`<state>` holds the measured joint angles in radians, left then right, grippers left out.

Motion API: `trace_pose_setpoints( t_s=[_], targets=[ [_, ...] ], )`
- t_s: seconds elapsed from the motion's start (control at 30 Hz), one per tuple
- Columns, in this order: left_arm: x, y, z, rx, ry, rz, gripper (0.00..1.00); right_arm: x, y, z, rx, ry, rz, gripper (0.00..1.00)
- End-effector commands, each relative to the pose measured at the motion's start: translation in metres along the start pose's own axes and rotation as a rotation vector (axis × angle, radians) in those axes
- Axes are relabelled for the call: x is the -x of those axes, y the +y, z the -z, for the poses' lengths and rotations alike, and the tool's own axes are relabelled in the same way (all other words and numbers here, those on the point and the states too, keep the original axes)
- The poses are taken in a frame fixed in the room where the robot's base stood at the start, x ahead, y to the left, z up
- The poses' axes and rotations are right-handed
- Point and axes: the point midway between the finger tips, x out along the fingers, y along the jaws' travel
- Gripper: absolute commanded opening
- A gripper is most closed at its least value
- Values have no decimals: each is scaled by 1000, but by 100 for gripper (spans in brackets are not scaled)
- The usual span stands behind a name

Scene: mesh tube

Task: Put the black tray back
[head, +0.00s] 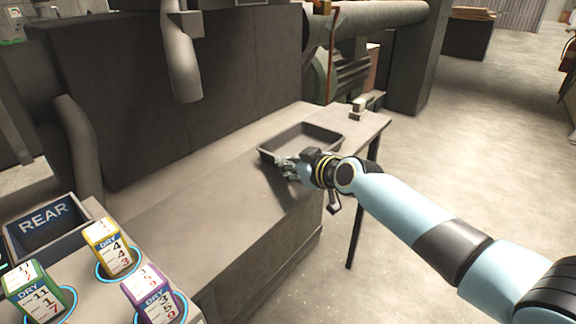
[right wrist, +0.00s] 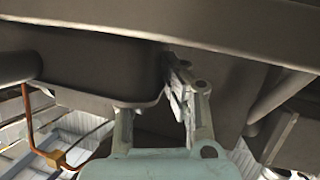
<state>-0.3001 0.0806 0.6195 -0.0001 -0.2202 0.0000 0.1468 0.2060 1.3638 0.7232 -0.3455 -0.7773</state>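The black tray (head: 301,143) is empty and sits upright, as far as I can see, on the grey bench (head: 232,160) near its right end. The other finger of the right gripper (right wrist: 150,90) lies outside, close against the tray's corner. I cannot tell whether the fingers press on the wall. My left gripper is not in view.
A bin marked REAR (head: 47,229) stands at the left. Yellow (head: 110,245), green (head: 35,300) and purple (head: 152,295) labelled boxes stand in front of it. A small metal object (head: 366,104) sits behind the tray.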

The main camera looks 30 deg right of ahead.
Motion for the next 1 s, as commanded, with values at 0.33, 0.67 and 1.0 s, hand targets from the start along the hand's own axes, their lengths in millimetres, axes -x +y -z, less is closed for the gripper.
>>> trace_pose_setpoints(
  t_s=[0.33,0.67,1.0],
  targets=[
    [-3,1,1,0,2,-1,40,0,0,-2,0,0,0,18],
    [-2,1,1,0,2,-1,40,0,0,-1,0,0,0,29],
    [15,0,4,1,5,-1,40,49,1,1,4,-2,0,29]
  ],
)
